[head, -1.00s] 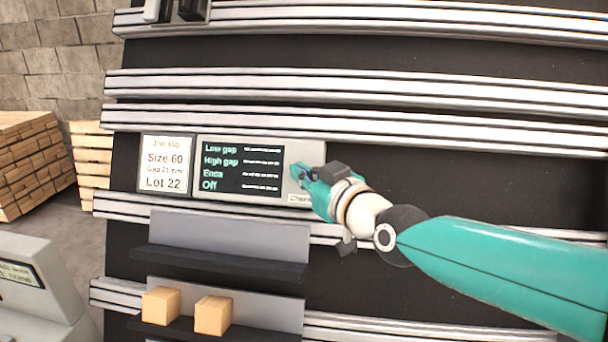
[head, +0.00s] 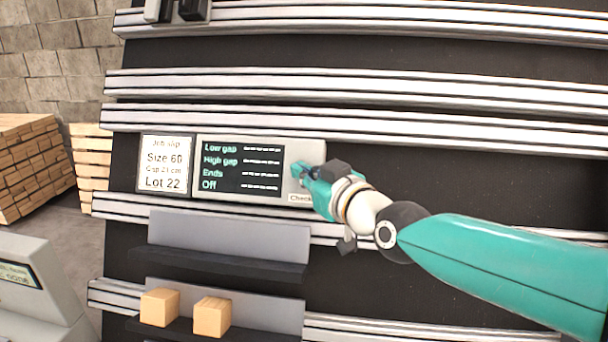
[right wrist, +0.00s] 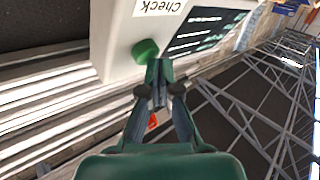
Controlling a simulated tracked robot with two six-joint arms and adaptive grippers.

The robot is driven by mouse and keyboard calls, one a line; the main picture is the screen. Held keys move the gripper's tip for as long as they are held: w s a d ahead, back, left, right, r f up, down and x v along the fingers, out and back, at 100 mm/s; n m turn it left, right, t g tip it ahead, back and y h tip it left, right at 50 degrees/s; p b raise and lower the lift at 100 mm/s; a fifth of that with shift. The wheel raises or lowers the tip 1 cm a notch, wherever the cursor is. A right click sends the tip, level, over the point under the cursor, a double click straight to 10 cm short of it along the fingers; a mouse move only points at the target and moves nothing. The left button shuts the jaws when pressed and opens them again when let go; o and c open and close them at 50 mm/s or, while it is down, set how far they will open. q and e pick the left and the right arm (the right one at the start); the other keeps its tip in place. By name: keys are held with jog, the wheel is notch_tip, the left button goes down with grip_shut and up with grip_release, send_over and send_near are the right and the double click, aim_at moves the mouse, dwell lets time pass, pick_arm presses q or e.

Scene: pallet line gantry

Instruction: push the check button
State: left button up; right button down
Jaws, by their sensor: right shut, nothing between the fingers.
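The check button is a green round button (right wrist: 145,51) on a pale panel box (right wrist: 118,48), beside a "Check" label (right wrist: 160,7) in the right wrist view. In the head view my right gripper (head: 298,172) hides the button at the panel's right end, above the "Check" label (head: 300,198). My right gripper is shut and empty. Its fingertips (right wrist: 159,68) are right beside the button and overlap its edge in the right wrist view. I cannot tell whether they touch it. My left gripper is out of view.
The panel's dark screen (head: 242,170) lists gap readings. A white job slip (head: 165,164) is to its left. Metal rails (head: 400,88) run across the dark board. Below are grey shelves (head: 228,238), the lower with two wooden blocks (head: 212,316). A grey console (head: 35,290) stands at lower left.

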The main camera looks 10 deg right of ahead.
jog(key=shift+w+f+b, duration=0.15)
jog(key=shift+f+b, duration=0.05)
jog(key=shift+b, duration=0.15)
jog(key=shift+r, duration=0.1)
dwell(0.5)
jog(key=shift+s+a+r+p, duration=0.25)
jog(key=shift+s+r+p, duration=0.15)
jog(key=shift+s+p, duration=0.55)
jog(key=shift+w, duration=0.2)
jog(key=s+p, duration=0.1)
jog(key=s+a+r+p, duration=0.1)
jog(key=p, duration=0.1)
jog(key=s+r+p, duration=0.1)
jog(key=s+p, duration=0.1)
jog(key=shift+a+r, duration=0.15)
jog(key=shift+a, duration=0.2)
